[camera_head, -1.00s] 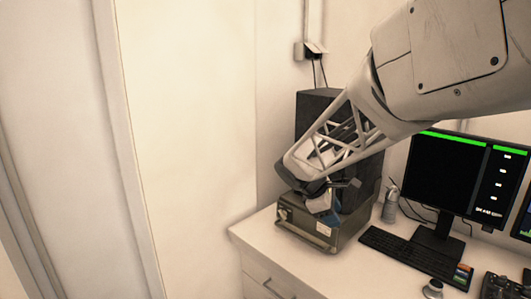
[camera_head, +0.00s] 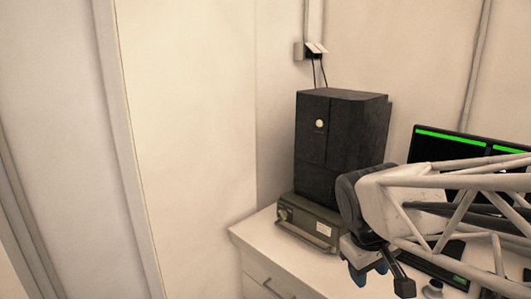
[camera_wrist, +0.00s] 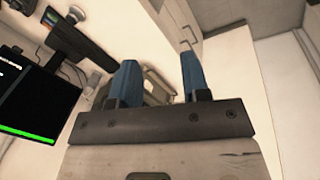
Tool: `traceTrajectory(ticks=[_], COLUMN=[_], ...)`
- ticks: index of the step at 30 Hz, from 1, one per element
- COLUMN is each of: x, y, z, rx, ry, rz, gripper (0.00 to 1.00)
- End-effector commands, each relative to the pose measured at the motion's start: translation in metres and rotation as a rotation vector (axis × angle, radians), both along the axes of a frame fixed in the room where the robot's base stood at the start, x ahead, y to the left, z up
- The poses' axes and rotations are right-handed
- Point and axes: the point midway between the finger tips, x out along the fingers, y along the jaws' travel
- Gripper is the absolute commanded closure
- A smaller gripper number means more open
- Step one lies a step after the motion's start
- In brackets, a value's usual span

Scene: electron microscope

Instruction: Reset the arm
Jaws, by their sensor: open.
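My gripper (camera_head: 370,276) hangs low at the right of the head view, in front of the desk. Its blue fingers point down and part of the keyboard is hidden behind my arm. In the wrist view my gripper (camera_wrist: 158,75) shows two blue fingers spread well apart. Nothing is held between them.
A monitor (camera_head: 440,148) is partly hidden behind my arm. It also shows in the wrist view (camera_wrist: 30,95). The wall at left is bare.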

Motion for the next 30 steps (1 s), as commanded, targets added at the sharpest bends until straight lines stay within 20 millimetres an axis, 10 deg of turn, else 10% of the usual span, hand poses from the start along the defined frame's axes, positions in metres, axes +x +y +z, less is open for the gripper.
traceTrajectory(ticks=[12, 30], x=[-0.073, -0.086], y=[0.008, 0.011], z=[-0.011, -0.015], rx=[0.192, 0.233], ry=[-0.109, -0.128], rz=[-0.296, -0.356], gripper=[0.57, 0.57])
